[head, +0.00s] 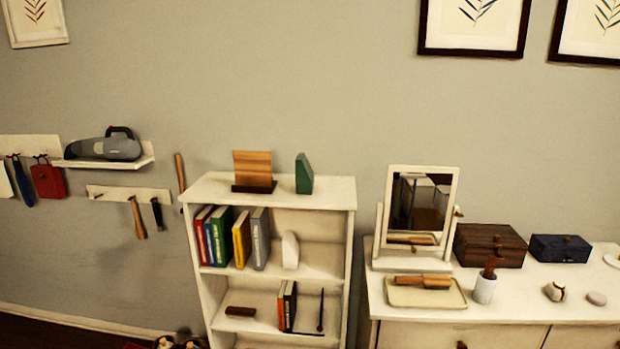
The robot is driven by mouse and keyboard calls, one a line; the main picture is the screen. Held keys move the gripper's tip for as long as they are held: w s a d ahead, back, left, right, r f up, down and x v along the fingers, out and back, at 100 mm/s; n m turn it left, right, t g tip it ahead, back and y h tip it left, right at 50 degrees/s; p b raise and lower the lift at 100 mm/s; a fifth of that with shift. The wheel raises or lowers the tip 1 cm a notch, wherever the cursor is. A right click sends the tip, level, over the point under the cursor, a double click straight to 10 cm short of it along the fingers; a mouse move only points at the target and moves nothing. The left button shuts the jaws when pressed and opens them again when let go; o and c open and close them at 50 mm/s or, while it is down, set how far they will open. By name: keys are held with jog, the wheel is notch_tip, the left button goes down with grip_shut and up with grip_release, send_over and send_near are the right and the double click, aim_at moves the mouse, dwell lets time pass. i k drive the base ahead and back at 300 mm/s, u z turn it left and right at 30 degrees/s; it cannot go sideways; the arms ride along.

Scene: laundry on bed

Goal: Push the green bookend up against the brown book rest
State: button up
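The green bookend (304,174) stands upright on the white bookcase's top, right of its middle. The brown book rest (253,170) stands to its left on the same top, with a tilted wooden back panel and a darker base ledge. A bare gap of shelf top lies between the two, so they are apart. My gripper is not in view.
The white bookcase (335,190) holds several books and a white bookend (290,250) on lower shelves. To its right, a white dresser (400,313) carries a mirror (419,200), a tray (400,298) and boxes (490,245). A wall shelf holds a handheld vacuum (105,147).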

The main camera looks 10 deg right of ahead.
aim_at(304, 176)
jog(key=u, duration=0.1)
jog(key=i, duration=0.95)
jog(key=z, duration=0.25)
jog(key=k, duration=0.55)
jog(key=u, duration=1)
